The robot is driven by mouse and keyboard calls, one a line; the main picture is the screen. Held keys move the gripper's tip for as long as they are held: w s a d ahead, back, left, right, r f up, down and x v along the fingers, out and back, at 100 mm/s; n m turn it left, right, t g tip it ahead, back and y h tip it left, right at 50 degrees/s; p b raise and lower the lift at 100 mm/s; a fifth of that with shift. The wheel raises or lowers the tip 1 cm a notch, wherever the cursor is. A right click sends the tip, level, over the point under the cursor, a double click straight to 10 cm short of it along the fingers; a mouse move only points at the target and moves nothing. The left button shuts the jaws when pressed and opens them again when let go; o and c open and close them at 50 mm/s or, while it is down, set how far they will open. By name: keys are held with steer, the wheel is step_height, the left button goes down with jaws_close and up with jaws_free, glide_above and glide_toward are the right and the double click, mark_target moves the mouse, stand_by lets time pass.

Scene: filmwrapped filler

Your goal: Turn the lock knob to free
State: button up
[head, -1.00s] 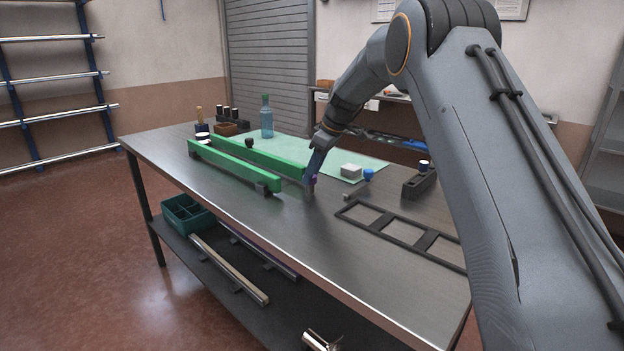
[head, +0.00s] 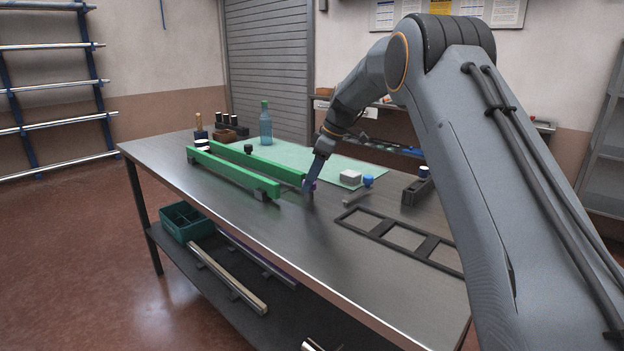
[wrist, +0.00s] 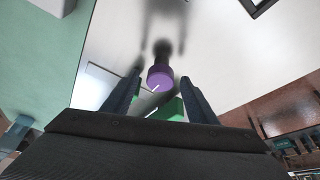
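A purple knob (wrist: 160,78) with a thin white line on its face shows in the wrist view, ahead of and between my finger tips. My gripper (wrist: 160,88) is open, with a finger on each side and a gap to the knob on both sides. In the head view my gripper (head: 308,187) points down at the right end of the green rails (head: 235,176), and a bit of purple (head: 314,185) shows beside it. The fingers hide most of the knob there. I cannot tell how deep the knob sits between the fingers.
Right of my gripper are a blue knob (head: 368,180), a white block (head: 350,176), a dark holder (head: 417,190) and a black frame (head: 400,240) lying flat. A bottle (head: 265,125) stands behind the rails. The table front (head: 260,230) is clear.

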steer(key=w+b+v, duration=0.1)
steer(key=v, duration=0.6)
steer(key=shift+s+r, duration=0.4)
steer(key=shift+s, duration=0.15)
